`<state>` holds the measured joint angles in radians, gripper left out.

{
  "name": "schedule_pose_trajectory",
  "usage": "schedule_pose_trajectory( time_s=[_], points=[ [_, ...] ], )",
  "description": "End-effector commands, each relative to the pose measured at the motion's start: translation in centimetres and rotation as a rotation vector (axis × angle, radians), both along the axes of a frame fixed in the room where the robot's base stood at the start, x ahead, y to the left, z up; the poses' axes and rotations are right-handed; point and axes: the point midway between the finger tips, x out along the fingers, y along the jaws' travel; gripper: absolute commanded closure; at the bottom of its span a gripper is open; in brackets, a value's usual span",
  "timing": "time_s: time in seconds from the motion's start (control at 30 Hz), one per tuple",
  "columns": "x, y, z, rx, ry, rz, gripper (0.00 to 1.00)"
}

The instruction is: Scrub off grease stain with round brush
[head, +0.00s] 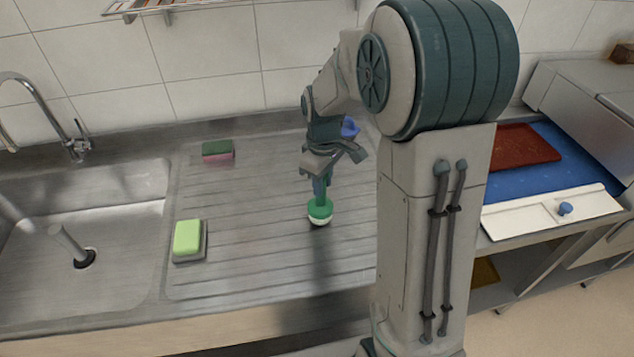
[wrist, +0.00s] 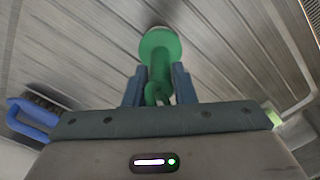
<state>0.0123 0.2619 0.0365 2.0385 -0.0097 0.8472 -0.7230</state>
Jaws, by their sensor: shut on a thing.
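A round brush (head: 320,212) with a green top and pale bristles is held upright, bristles down, over the ribbed steel drainboard (head: 270,250). My gripper (head: 320,183) is shut on its green handle. In the wrist view the green brush (wrist: 160,50) sits between the two blue fingers of my gripper (wrist: 160,85). The bristles are low over the drainboard; I cannot tell whether they touch it. I can make out no grease stain in either view; my arm and the brush hide part of the drainboard.
A blue-handled brush (wrist: 36,116) lies beside my gripper; its blue part (head: 350,127) shows behind my arm. A green sponge (head: 188,238) and a dark green and pink sponge (head: 217,150) lie on the drainboard. A sink (head: 120,215) with a tap (head: 75,140) is left.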

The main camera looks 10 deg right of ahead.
Motion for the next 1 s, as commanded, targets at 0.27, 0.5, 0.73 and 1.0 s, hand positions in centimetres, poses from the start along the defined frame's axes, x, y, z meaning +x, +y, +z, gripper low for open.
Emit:
schedule_pose_trajectory(
  time_s=[0.27, 0.5, 0.73, 1.0],
  points=[
    [0.1, 0.2, 3.5, 0.0, -0.006, 0.003, 0.99],
    [0.1, 0.2, 5.7, 0.0, -0.006, 0.003, 0.99],
    [0.1, 0.2, 7.1, 0.001, -0.005, 0.004, 0.99],
    [0.1, 0.3, 7.0, 0.0, -0.004, 0.005, 0.99]
  ],
)
